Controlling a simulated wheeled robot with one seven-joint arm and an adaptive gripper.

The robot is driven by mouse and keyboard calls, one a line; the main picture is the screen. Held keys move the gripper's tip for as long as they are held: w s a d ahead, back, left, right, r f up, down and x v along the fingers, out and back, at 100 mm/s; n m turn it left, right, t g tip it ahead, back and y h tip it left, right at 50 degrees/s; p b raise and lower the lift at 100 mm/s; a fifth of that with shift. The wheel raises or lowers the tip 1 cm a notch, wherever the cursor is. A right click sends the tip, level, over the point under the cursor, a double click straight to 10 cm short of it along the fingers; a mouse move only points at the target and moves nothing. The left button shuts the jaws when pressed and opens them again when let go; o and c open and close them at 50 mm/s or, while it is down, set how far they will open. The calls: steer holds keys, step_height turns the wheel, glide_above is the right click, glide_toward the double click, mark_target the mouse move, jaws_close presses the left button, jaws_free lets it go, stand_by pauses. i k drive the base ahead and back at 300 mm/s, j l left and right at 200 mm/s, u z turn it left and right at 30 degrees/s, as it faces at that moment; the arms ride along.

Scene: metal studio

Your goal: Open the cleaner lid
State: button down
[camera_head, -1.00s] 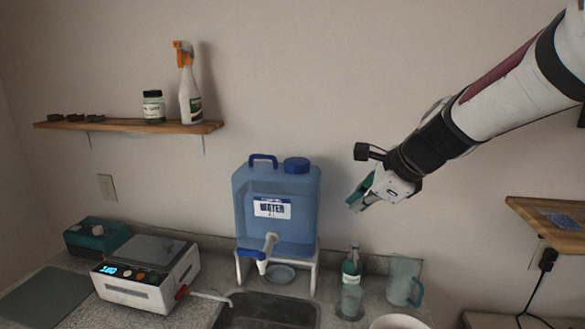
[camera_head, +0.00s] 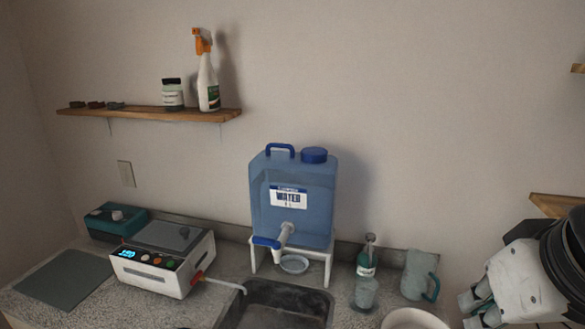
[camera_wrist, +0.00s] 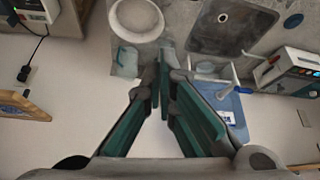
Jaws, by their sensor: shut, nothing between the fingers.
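The cleaner (camera_head: 165,262) is a white box with a lit blue display and colored knobs, standing on the counter at the left in the head view. Its grey lid (camera_head: 172,236) lies flat on top and looks closed. In the wrist view the cleaner (camera_wrist: 296,72) shows at the right edge, partly cut off. My gripper (camera_head: 477,308) is at the lower right of the head view, far to the right of the cleaner. Its green fingers (camera_wrist: 163,75) are shut and empty in the wrist view.
A blue water jug (camera_head: 290,205) on a white stand is between the cleaner and my gripper, behind the sink (camera_head: 280,302). A soap bottle (camera_head: 366,285), a clear pitcher (camera_head: 418,275) and a white bowl (camera_head: 415,318) stand nearer my gripper. A teal box (camera_head: 115,220) sits behind the cleaner.

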mark_target(171, 238)
steer(key=k+j+u, duration=0.1)
steer(key=j+u, duration=0.65)
steer(key=u, duration=0.6)
